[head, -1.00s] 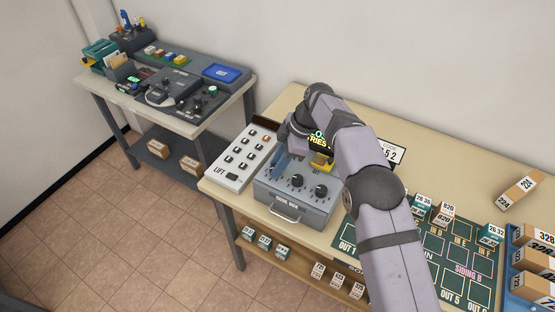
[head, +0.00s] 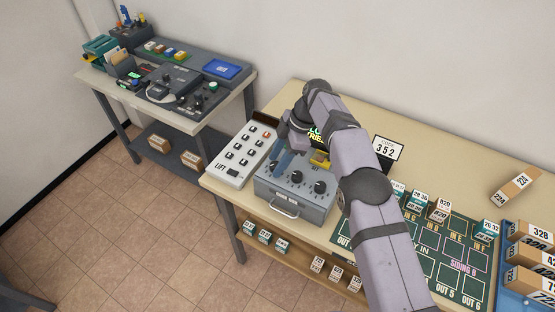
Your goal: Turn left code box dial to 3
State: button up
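The grey code box (head: 288,205) stands on the beige table, with a silver handle on its front. Three black dials show on its sloped top: the left dial (head: 274,169), the middle dial (head: 295,176) and the right dial (head: 322,188). The dial settings are too small to read. My gripper (head: 284,158) points down over the left back part of the box, just above and right of the left dial. It looks apart from the dial. Its fingers are too small and partly hidden to tell open from shut.
A white code card (head: 387,147) reading 3 5 2 stands behind the box. A white LIFT button panel (head: 242,157) stands close on the left. A green sorting mat (head: 428,262) with small boxes lies right, beside a blue tray (head: 507,246). A second desk stands at the left.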

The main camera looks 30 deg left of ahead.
dwell(0.3)
jog(key=shift+w+d+r+b, duration=0.2)
jog(key=shift+r+b, duration=0.1)
jog(key=shift+r, duration=0.3)
jog(key=p+v, duration=0.1)
jog(key=v, duration=0.4)
jog(key=shift+w+d+r+p, duration=0.1)
jog(key=shift+d+r+p, duration=0.1)
jog(key=shift+r+p, duration=0.35)
